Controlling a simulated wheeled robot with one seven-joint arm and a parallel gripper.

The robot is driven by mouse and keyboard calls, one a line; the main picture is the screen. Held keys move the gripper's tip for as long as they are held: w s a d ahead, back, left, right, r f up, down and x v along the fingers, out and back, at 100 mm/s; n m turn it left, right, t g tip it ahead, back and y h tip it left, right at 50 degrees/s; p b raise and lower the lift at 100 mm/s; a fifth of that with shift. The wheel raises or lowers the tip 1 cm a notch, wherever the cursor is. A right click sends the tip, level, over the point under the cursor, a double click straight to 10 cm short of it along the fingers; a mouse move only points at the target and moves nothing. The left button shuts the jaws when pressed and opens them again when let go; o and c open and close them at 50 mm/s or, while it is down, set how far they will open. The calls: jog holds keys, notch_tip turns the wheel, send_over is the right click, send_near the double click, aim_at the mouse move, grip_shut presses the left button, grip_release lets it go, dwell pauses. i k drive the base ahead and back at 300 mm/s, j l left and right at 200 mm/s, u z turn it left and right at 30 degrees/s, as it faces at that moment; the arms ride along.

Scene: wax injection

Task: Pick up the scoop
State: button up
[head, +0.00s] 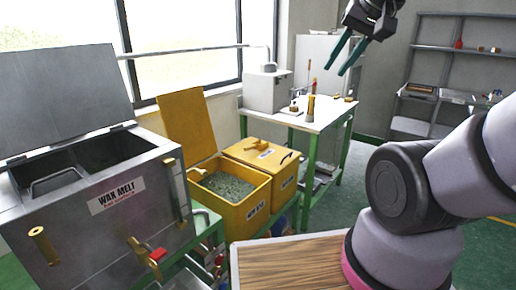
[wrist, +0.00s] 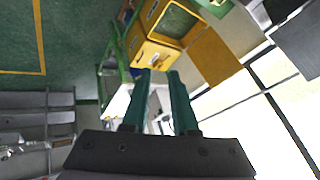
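A small yellow piece that looks like the scoop (head: 258,144) lies on the lid of the closed yellow bin (head: 285,176); its exact shape is too small to tell. My gripper (head: 335,71) is raised high at the upper right, well apart from the bins. Its two green fingers are spread with nothing between them. In the wrist view the fingers (wrist: 158,72) point towards the yellow bins, which show farther off.
A grey wax melt tank (head: 105,205) with its lid up stands at the left. A green-legged table (head: 330,112) with a grey machine (head: 268,90) and small items stands behind the bins. Shelves (head: 455,95) stand at the right. The floor right of the table looks clear.

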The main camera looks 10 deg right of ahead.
aim_at(257, 145)
jog(key=i+l+u, duration=0.1)
jog(key=l, duration=0.2)
jog(key=i+l+u, duration=0.1)
jog(key=l, duration=0.2)
jog(key=i+l+u, duration=0.1)
jog(key=l, duration=0.2)
jog(key=i+l+u, duration=0.2)
jog(key=i, duration=0.2)
jog(key=i+u, duration=0.15)
jog(key=i, duration=0.25)
jog(key=i+u, duration=0.1)
jog(key=i, duration=0.1)
